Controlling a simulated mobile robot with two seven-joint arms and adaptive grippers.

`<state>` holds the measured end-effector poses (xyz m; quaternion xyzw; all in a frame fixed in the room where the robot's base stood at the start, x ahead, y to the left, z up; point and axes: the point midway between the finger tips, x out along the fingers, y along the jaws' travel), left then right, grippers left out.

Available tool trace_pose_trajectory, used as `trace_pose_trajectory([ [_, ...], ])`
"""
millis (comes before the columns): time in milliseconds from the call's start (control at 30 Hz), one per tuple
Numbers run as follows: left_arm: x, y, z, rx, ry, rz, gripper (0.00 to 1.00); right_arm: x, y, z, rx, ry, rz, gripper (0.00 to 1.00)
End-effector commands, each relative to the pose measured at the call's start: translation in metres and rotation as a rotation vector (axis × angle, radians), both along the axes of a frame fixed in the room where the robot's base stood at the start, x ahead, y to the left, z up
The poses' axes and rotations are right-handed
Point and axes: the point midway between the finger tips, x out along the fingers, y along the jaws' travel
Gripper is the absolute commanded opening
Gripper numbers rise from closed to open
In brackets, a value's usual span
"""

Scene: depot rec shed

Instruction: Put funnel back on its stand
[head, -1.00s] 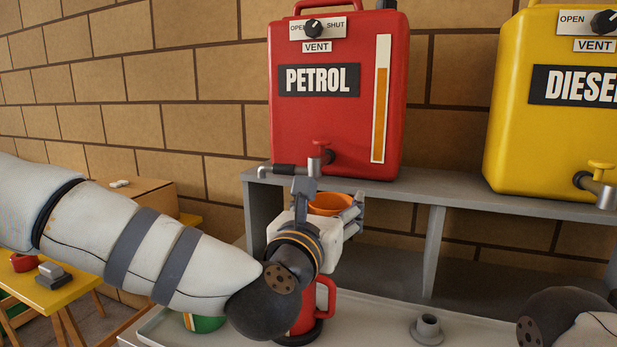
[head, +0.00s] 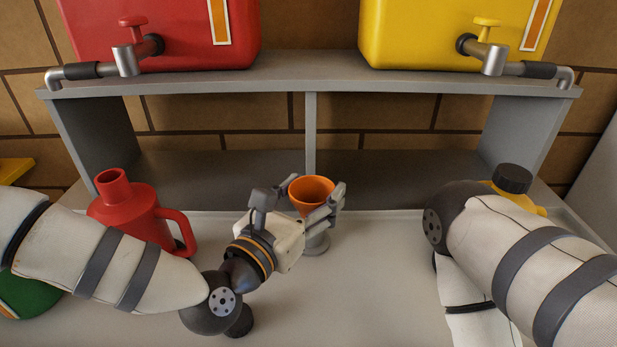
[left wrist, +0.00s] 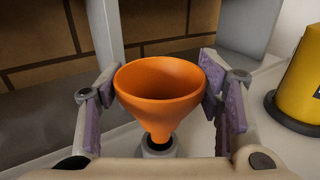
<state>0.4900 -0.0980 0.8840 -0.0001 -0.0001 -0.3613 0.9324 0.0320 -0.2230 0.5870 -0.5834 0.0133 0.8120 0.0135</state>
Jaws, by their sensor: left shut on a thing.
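The orange funnel (head: 312,188) is upright, wide mouth up, between the fingers of my left gripper (head: 314,200), which is shut on its cone. In the left wrist view the funnel (left wrist: 160,90) has a finger pad on each side. The small grey stand (head: 316,246) is on the tray directly below the funnel. In the left wrist view the spout lines up with the dark opening of the stand (left wrist: 158,153). I cannot tell whether the spout tip is inside the opening or just above it. My right gripper is out of view.
A red can (head: 135,215) stands on the pale tray (head: 350,300) left of my left gripper. A yellow can (head: 540,205) is partly hidden behind my right arm. Behind, a grey shelf (head: 310,75) carries red and yellow tanks with taps. The tray's front middle is clear.

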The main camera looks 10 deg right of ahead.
Motion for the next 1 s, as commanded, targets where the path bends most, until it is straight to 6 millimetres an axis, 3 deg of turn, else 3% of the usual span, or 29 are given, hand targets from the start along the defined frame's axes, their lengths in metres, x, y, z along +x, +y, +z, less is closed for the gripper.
trace_pose_trajectory([
  [33,0.000,0.000,-0.014,0.000,0.009,0.000,0.33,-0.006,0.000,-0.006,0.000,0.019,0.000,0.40],
  [200,0.000,0.000,-0.026,0.001,0.004,0.000,0.33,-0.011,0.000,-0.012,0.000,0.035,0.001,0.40],
  [1000,0.000,0.001,-0.023,-0.001,-0.001,0.001,0.33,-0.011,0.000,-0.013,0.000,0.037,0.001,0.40],
])
